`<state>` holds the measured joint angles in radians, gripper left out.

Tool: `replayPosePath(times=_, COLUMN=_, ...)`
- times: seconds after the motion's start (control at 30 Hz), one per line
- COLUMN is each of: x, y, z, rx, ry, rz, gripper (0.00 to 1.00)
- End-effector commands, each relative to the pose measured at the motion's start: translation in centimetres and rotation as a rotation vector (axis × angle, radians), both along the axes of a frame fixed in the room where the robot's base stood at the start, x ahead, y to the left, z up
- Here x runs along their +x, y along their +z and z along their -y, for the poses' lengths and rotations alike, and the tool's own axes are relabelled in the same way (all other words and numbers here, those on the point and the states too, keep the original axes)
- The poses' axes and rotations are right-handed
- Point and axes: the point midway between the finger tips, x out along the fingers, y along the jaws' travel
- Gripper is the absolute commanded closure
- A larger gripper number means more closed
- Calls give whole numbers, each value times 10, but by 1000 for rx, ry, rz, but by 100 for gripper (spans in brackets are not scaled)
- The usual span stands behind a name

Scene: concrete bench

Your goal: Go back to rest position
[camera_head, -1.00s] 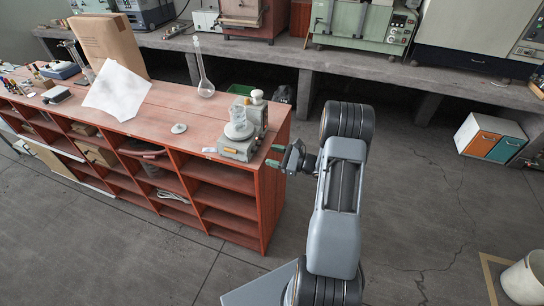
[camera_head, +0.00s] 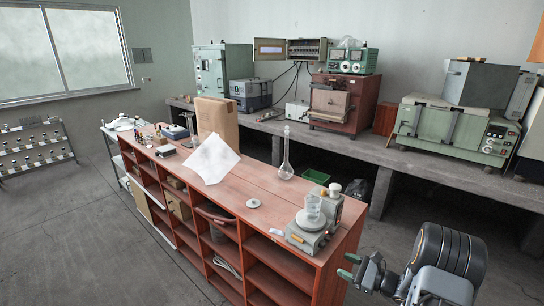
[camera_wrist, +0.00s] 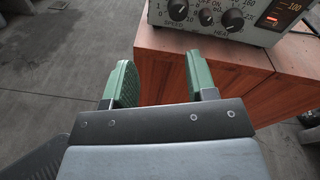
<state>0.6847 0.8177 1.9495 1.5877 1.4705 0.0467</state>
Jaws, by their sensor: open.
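My gripper (camera_head: 350,267) is at the lower right of the head view, beside the right end of the red wooden shelf bench (camera_head: 262,213). In the wrist view its two green fingers (camera_wrist: 160,84) stand apart with nothing between them. Just beyond them are the bench's corner and the front of a hotplate (camera_wrist: 222,14) with knobs and a lit red display.
A tall glass flask (camera_head: 286,160), a white sheet (camera_head: 211,160) and a cardboard box (camera_head: 217,120) stand or lie on the bench. A concrete counter (camera_head: 350,150) with several machines runs along the back wall. Bare floor (camera_head: 75,215) lies at the left.

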Motion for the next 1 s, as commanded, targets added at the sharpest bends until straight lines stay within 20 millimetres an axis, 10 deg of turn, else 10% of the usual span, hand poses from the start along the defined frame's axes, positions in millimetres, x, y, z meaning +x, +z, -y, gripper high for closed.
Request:
replayPosePath(times=0.17, x=-48, y=-22, z=-32, rx=-188, ry=239, rz=-123, gripper=48)
replayPosePath(times=0.5, x=-145, y=33, z=-77, rx=-985, ry=943, rz=-28, gripper=48)
replayPosePath(times=1.0, x=-189, y=143, z=-105, rx=-1859, ry=1302, rz=469, gripper=48)
